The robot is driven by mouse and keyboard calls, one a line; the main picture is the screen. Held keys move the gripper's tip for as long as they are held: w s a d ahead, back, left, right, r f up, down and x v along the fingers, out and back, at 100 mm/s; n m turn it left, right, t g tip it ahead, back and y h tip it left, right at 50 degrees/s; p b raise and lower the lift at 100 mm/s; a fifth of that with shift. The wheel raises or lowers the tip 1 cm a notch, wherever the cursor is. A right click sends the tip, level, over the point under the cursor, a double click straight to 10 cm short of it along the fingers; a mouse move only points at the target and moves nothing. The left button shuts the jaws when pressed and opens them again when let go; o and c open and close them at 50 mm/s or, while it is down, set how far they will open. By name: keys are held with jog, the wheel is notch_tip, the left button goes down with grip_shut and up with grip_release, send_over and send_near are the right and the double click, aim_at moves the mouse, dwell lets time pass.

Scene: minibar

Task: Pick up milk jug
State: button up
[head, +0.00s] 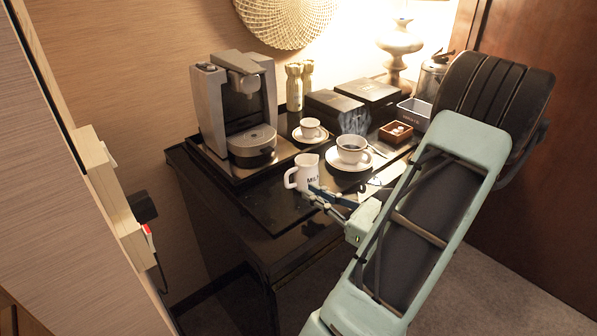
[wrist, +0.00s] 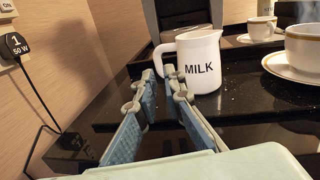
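The white milk jug (head: 306,176) stands upright on the black cabinet top, in front of the coffee machine. In the wrist view the jug (wrist: 203,62) bears the word MILK, and its handle points left. My gripper (head: 318,194) is close to the jug in the head view, near the cabinet's front edge. In the wrist view my gripper (wrist: 158,82) has its two fingers apart with nothing held between them. The handle appears just beyond and between the fingertips. I cannot tell whether the right finger touches the jug.
A steaming coffee cup (head: 351,149) on a saucer stands right of the jug. A smaller cup (head: 310,128) on a saucer is behind it. The coffee machine (head: 236,105) stands back left. Black boxes (head: 334,104) are at the back. A wall plug (wrist: 17,44) is left.

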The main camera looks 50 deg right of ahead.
aim_at(287, 177)
jog(key=w, duration=0.8)
jog(key=shift+w+a+r, duration=0.1)
jog(key=shift+w+a, duration=0.2)
jog(key=shift+w, duration=0.1)
grip_shut()
jog(key=shift+r, duration=0.2)
jog(key=shift+r+p, duration=0.4)
jog(key=shift+r, duration=0.7)
jog(key=s+a+r+p, duration=0.1)
jog(key=s+a+r, duration=0.1)
jog(key=s+r, duration=0.8)
jog(key=s, duration=0.3)
jog(key=shift+a, duration=0.2)
